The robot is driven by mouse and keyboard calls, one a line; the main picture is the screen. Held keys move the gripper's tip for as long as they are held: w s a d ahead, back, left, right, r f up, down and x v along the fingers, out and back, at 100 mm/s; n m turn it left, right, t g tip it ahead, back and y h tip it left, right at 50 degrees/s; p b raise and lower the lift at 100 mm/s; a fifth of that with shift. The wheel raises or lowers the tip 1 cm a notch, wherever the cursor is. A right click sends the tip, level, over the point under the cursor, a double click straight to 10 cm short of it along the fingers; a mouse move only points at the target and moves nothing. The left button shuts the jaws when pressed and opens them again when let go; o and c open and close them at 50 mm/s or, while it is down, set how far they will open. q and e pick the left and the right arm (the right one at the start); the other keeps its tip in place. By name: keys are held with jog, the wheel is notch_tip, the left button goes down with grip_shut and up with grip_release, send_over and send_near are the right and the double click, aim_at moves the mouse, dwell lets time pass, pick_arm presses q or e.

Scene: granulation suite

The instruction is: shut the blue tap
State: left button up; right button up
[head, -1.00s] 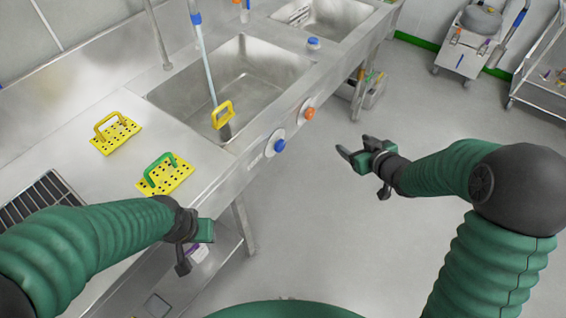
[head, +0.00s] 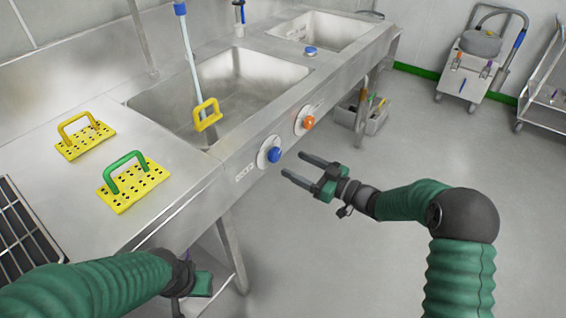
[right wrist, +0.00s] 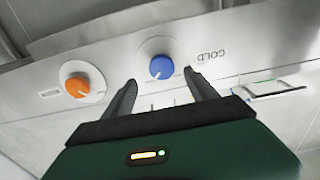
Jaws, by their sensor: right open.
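The blue tap (head: 274,155) is a round knob on a pale disc on the sink's front panel. In the right wrist view the blue tap (right wrist: 162,67) shows beyond and between my open fingers, beside the upside-down word COLD. My right gripper (head: 294,166) is open and empty, its fingertips just right of the tap and apart from it. It also shows in the right wrist view (right wrist: 160,84). My left gripper (head: 196,290) is low at the front of the counter, mostly hidden by its own wrist; its fingers do not show clearly.
An orange knob (head: 304,122) sits right of the blue tap on the same panel. Two yellow perforated plates lie on the counter (head: 95,215). The floor (head: 330,230) around my right arm is clear.

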aim_at(278, 156)
jog(key=b+x, duration=0.1)
jog(key=x, duration=0.4)
jog(key=shift+a, duration=0.35)
jog(key=shift+w+a, duration=0.2)
jog(key=shift+d, duration=0.1)
jog(key=c, duration=1.4)
